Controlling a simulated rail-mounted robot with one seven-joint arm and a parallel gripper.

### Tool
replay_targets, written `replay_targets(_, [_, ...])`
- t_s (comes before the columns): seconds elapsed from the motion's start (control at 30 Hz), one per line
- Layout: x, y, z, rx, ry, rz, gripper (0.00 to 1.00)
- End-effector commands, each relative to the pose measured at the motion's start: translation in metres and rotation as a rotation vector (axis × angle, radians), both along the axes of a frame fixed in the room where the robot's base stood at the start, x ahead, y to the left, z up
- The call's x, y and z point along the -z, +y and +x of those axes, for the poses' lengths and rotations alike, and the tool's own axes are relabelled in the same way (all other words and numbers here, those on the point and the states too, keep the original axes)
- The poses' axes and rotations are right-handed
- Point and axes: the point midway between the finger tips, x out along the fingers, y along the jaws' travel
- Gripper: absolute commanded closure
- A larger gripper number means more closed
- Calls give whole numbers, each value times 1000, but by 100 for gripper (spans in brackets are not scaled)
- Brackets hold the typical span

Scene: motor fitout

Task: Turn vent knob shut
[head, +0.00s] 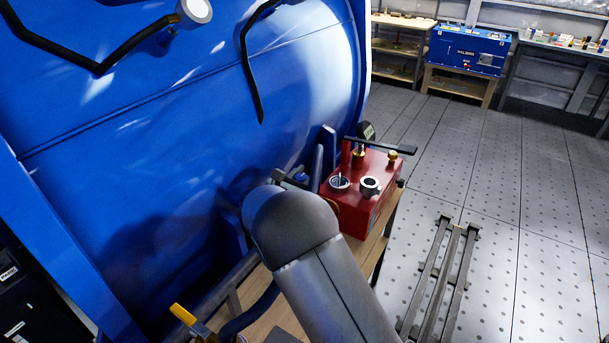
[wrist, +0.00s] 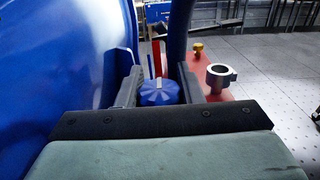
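A blue ribbed knob (wrist: 158,92), which I take to be the vent knob, stands between the fingers of my gripper (wrist: 160,75) in the wrist view. The fingers are spread, one on each side of it. The gap at the sides is very small, and I cannot tell whether they touch it. The knob's lower part is hidden behind the gripper body. In the head view, a small blue piece of the knob (head: 300,177) shows beside the dark fingertips, left of the red pump box (head: 360,207). My grey arm hides much of that spot.
The large blue tank (head: 180,130) rises close on the left. The red box carries metal fittings, a gauge (head: 367,132) and a black lever (head: 385,145). A yellow handle (head: 183,314) is at the lower left. The tiled floor (head: 480,170) on the right is mostly open.

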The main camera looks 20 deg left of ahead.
Motion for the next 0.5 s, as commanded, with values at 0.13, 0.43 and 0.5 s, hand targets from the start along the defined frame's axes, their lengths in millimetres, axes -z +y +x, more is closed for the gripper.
replay_targets(0.13, [0,0,0,6,0,0,89])
replay_targets(0.43, [2,-1,-1,118,-1,1,89])
replay_targets(0.5, [2,-2,-1,168,-1,2,89])
